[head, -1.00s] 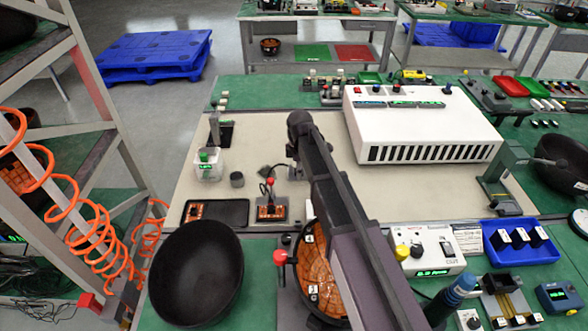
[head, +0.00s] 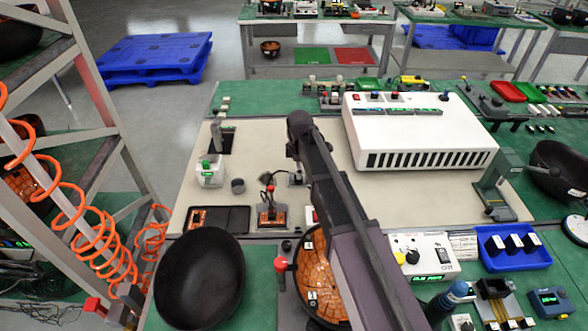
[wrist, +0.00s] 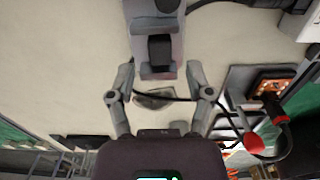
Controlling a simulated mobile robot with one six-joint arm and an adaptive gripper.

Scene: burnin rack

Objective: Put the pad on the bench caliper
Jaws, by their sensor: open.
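My gripper (wrist: 159,72) is open in the wrist view, its two fingers apart with nothing held between them. A small flat grey piece (wrist: 155,98), possibly the pad, lies on the pale bench mat between the finger linkages in the picture. Beyond the fingertips is a grey device (wrist: 158,22) with a dark block (wrist: 159,50) on it; I cannot tell whether this is the bench caliper. In the head view my arm reaches over the mat and hides the bench beneath it. A grey upright on a black base (head: 217,138) stands at the mat's far left.
A board with a red knob (head: 271,215) and a white container (head: 210,172) are nearby on the left. A black pan (head: 198,278) is at the front left. A large white unit (head: 420,135) stands at the right. Bare mat (head: 250,145) lies at the back left.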

